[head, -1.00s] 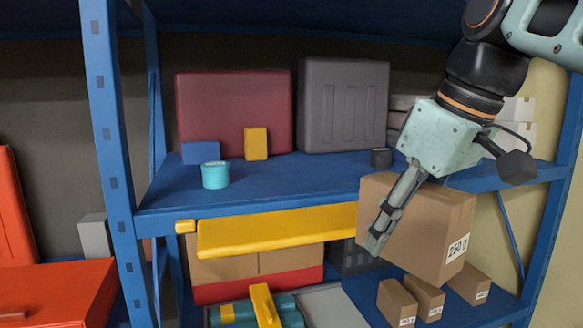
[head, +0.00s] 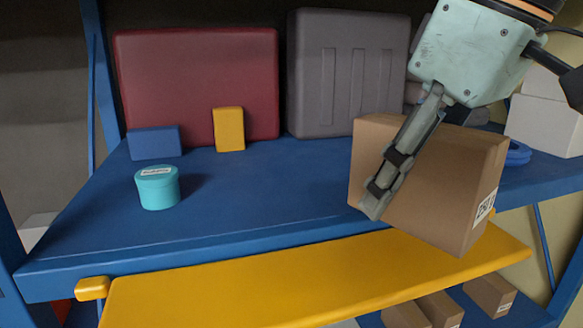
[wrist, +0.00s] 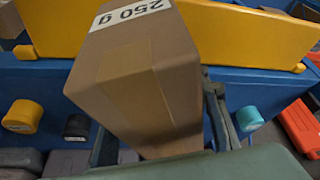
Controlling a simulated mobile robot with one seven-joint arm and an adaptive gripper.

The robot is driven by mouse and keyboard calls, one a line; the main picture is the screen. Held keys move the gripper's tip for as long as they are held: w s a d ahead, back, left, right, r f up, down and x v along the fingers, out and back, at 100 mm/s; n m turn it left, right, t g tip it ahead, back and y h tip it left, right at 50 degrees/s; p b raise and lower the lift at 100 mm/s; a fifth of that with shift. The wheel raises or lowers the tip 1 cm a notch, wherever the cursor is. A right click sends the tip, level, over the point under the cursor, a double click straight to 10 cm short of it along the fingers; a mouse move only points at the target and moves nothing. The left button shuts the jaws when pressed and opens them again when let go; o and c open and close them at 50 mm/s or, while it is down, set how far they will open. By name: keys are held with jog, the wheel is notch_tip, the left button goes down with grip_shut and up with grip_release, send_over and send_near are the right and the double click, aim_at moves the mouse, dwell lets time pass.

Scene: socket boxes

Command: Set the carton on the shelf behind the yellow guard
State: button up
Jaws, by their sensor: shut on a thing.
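My gripper (head: 376,205) is shut on a brown carton (head: 443,185) and holds it at the front right of the blue shelf. The carton is tilted, and its label shows on the right side. In the wrist view the carton (wrist: 150,85) sits between the fingers, with "250 g" on its label. The yellow guard (head: 300,284) runs along the front edge of the blue shelf (head: 255,195). In the head view the carton's lower part overlaps the shelf's front edge and the guard's top; whether it touches either I cannot tell.
A teal tin (head: 158,188), a blue block (head: 153,142) and a yellow block (head: 229,129) stand on the left of the shelf. A maroon case (head: 195,85) and a grey case (head: 345,72) stand behind. The shelf's middle front is clear. Small cartons (head: 440,308) sit below.

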jog(key=shift+w, duration=0.3)
jog(key=p, duration=0.4)
send_over(287, 182)
jog(key=s, duration=0.1)
jog(key=shift+d+r, duration=0.1)
jog(key=shift+d, duration=0.35)
jog(key=shift+a+b, duration=0.1)
jog(key=shift+b, duration=0.2)
notch_tip(287, 182, down, 4)
jog(key=b, duration=0.3)
jog(key=shift+r, duration=0.15)
jog(key=shift+b, duration=0.35)
jog(key=o, duration=1.4)
jog(key=shift+c, duration=0.2)
